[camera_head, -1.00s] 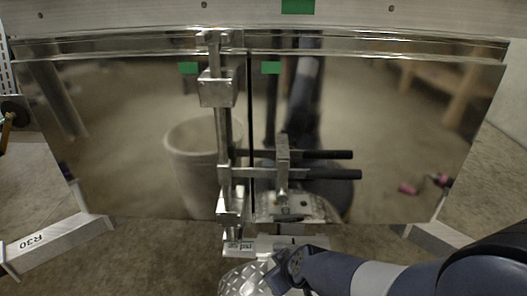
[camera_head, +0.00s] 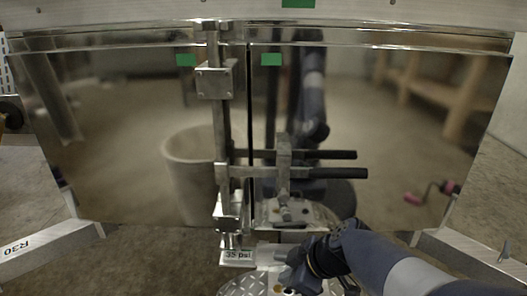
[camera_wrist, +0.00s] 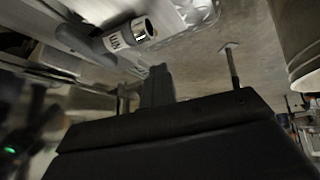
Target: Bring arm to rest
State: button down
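My arm (camera_head: 345,250) reaches in from the lower right of the head view, bent low in front of the shiny trailer doors (camera_head: 400,120). My gripper's fingers cannot be made out in the head view. In the wrist view, the dark gripper (camera_wrist: 157,84) shows as one narrow block at the middle of its wide black body, with no gap seen and nothing held.
Angled metal beams stand at left (camera_head: 50,247) and right (camera_head: 465,255). A white bucket (camera_wrist: 300,50) is at the wrist view's right edge.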

jog(key=n+g, duration=0.1)
jog(key=n, duration=0.1)
jog(key=n+g, duration=0.1)
jog(key=w+d+n+g+y, duration=0.1)
jog(key=n, duration=0.1)
jog(key=shift+w+r+n, duration=0.1)
jog(key=shift+n, duration=0.2)
jog(key=shift+d, duration=0.1)
